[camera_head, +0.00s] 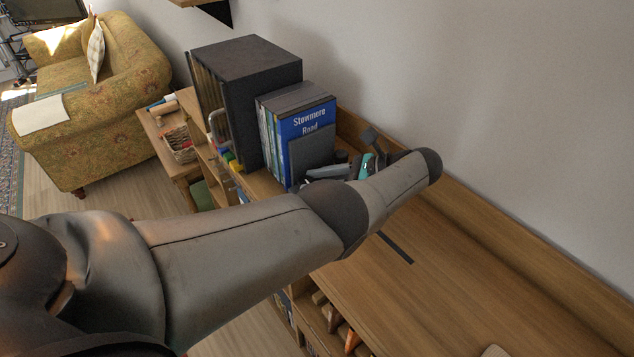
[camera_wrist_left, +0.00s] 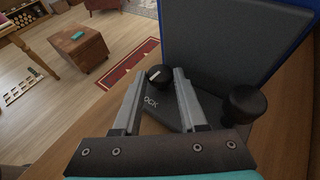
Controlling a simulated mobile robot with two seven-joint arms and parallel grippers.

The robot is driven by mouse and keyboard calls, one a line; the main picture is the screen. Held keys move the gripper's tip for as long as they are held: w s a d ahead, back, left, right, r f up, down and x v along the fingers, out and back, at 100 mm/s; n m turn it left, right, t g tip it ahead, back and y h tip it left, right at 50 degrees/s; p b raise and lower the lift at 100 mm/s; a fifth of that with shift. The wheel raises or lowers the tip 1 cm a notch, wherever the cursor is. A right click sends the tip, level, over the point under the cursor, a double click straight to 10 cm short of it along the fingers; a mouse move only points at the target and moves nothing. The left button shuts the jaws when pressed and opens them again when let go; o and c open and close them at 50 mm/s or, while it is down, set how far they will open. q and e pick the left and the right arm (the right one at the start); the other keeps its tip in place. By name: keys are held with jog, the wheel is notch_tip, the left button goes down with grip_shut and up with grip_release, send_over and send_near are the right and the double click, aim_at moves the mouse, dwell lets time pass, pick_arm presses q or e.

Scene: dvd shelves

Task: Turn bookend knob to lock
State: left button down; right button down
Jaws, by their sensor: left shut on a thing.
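The dark grey bookend (camera_head: 312,154) stands upright against the blue "Stowmere Road" volume on the wooden shelf top. In the left wrist view its upright plate (camera_wrist_left: 215,50) rises behind the base, which carries lettering ending in "OCK". A round black knob (camera_wrist_left: 155,79) with a white line sits on the base, between my left gripper's fingertips. My left gripper (camera_wrist_left: 160,74) is shut on that knob, one finger on each side. A second, taller black knob (camera_wrist_left: 243,103) stands to the right, apart from the fingers. In the head view my left forearm hides much of the gripper. My right gripper is not in view.
Blue volumes (camera_head: 307,120) and a large dark box set (camera_head: 262,95) stand left of the bookend. The wall (camera_head: 480,110) is close behind. The shelf top (camera_head: 450,270) is mostly clear to the right, with a dark strip (camera_head: 395,247) on it.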

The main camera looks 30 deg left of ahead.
pick_arm(q)
jog(key=shift+r, duration=0.1)
jog(key=shift+c, duration=2.3)
grip_release()
